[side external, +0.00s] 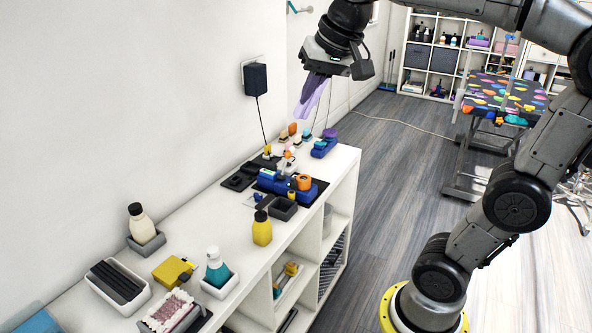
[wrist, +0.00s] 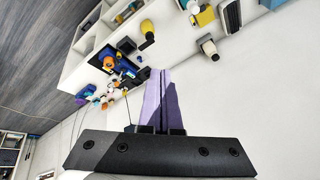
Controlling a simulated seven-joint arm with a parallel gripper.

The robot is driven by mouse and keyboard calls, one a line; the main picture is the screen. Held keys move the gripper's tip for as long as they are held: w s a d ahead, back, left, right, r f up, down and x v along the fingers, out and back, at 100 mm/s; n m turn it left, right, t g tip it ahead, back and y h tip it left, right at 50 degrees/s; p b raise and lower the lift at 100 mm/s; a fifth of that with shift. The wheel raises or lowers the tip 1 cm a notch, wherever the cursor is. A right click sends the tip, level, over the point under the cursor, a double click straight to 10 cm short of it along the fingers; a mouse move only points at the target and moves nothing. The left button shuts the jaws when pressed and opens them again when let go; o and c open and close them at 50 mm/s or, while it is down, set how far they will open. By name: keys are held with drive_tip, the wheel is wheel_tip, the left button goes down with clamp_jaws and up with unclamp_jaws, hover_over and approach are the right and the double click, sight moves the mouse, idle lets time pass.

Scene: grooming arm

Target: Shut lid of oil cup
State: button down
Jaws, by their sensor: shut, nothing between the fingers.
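I cannot tell for certain which piece is the oil cup or how its lid stands; the parts are too small here. A blue holder (side external: 274,184) with small parts and an orange round piece (side external: 303,182) sits on a dark mat on the white bench. A dark open-topped box (side external: 283,208) stands just in front of it. The orange piece also shows in the wrist view (wrist: 108,61). My gripper (side external: 309,104) has purple fingers, is shut and empty, and hangs in the air above the back of the bench, apart from everything. Its fingers show in the wrist view (wrist: 158,98).
A yellow bottle (side external: 262,230) stands near the bench's front edge. A charger (side external: 255,79) with a cord is on the wall. The air around my gripper is free.

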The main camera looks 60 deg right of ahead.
drive_tip(key=w+d+r+m, duration=0.1)
drive_tip(key=w+d+m, duration=0.1)
drive_tip(key=w+d, duration=0.35)
drive_tip(key=m+g, duration=0.4)
drive_tip(key=m, duration=0.3)
hover_over(294, 183)
drive_tip(key=w, duration=0.3)
wheel_tip(294, 183, down, 15)
drive_tip(key=shift+m+g+y, duration=0.3)
drive_tip(key=shift+m+g, duration=0.1)
drive_tip(key=shift+g, duration=0.2)
drive_tip(key=s+d+f, duration=0.1)
drive_tip(key=d+f, duration=0.1)
drive_tip(key=f, duration=0.4)
drive_tip(key=d+f, duration=0.2)
drive_tip(key=f, duration=0.5)
drive_tip(key=s+d+f, duration=0.1)
drive_tip(key=d+f, duration=0.1)
drive_tip(key=f, duration=0.5)
drive_tip(key=shift+s, duration=0.3)
drive_tip(key=shift+a+f, duration=0.1)
drive_tip(key=shift+a, duration=0.95)
drive_tip(key=shift+a+f, duration=0.2)
drive_tip(key=shift+a, duration=0.65)
